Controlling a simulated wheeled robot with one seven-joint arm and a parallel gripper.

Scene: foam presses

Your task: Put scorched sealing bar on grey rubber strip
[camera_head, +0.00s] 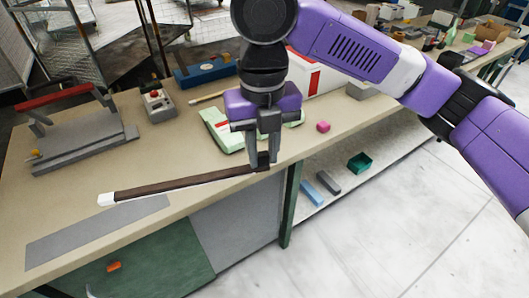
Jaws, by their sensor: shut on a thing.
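The scorched sealing bar (185,183) is a long, thin, dark brown bar with a white end at the left. My gripper (264,158) is shut on its right end, near the front edge of the bench. The bar slants from my gripper down to the left. A flat grey strip (98,232), which looks like the grey rubber strip, lies on the bench near the front left. The bar's left end shows just above the strip's upper edge in the picture. I cannot tell whether the bar touches the bench or hangs over it.
A press with a red handle (52,97) stands at the left of the bench (60,195). A grey control box (158,105) with a red button stands behind the bar.

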